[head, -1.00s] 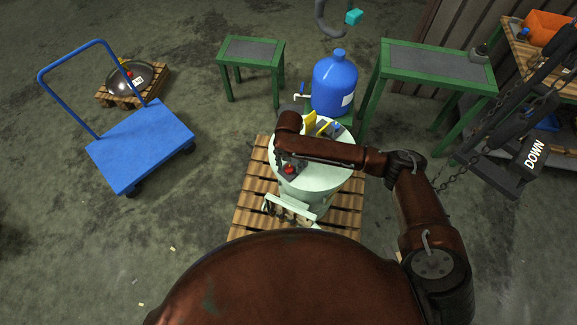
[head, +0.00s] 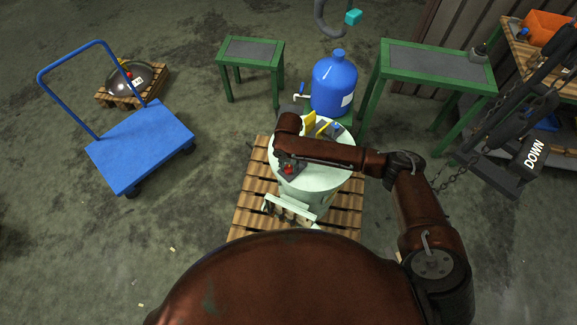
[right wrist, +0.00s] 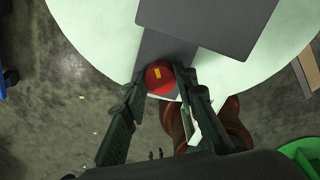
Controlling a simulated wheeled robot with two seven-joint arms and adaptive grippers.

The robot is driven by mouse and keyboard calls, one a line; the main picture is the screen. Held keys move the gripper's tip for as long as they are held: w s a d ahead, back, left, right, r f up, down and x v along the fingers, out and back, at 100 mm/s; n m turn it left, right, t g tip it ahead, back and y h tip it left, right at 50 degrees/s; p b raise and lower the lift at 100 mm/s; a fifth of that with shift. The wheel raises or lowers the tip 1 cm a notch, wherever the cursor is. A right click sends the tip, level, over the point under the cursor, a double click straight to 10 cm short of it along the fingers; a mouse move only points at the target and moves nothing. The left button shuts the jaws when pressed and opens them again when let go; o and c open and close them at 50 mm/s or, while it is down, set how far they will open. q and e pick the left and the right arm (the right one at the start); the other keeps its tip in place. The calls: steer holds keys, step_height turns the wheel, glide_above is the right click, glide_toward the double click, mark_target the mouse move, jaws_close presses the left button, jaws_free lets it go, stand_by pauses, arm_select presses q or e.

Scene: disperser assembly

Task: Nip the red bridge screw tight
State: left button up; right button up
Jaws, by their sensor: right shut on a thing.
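The red bridge screw (right wrist: 160,76) has a round red head with a small yellow mark. It sits on a dark grey bridge plate (right wrist: 205,25) at the rim of the pale green vessel (right wrist: 85,30). My right gripper (right wrist: 162,84) has its two fingers on either side of the red head and is shut on it. In the head view the red screw (head: 289,169) shows at the near left of the vessel top (head: 335,170), with my right gripper (head: 283,158) over it. My left gripper is not in view.
The vessel stands on a wooden pallet (head: 248,210). A blue drum (head: 335,85) stands behind it, with yellow parts (head: 310,120) near the vessel's far rim. A blue trolley (head: 140,145) is at left. Green tables (head: 252,50) stand at the back. Open floor lies between trolley and pallet.

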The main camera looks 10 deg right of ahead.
steer(key=shift+r+m+p, duration=0.15)
steer(key=shift+m+p, duration=0.45)
steer(key=shift+p, duration=0.4)
steer(key=m+p, duration=0.6)
steer(key=shift+a+p, duration=0.1)
steer(key=shift+p, duration=0.25)
steer(key=m+p, duration=0.3)
steer(key=m, duration=0.1)
steer(key=shift+m+p, duration=0.3)
steer(key=m+p, duration=0.2)
steer(key=shift+m, duration=0.3)
steer(key=m+p, duration=0.2)
steer(key=m, duration=0.1)
steer(key=shift+m, duration=0.4)
steer(key=m+p, duration=0.1)
steer(key=m, duration=0.2)
steer(key=shift+p, duration=0.3)
steer(key=shift+m+p, duration=0.45)
steer(key=shift+m, duration=0.85)
steer(key=shift+w, duration=0.15)
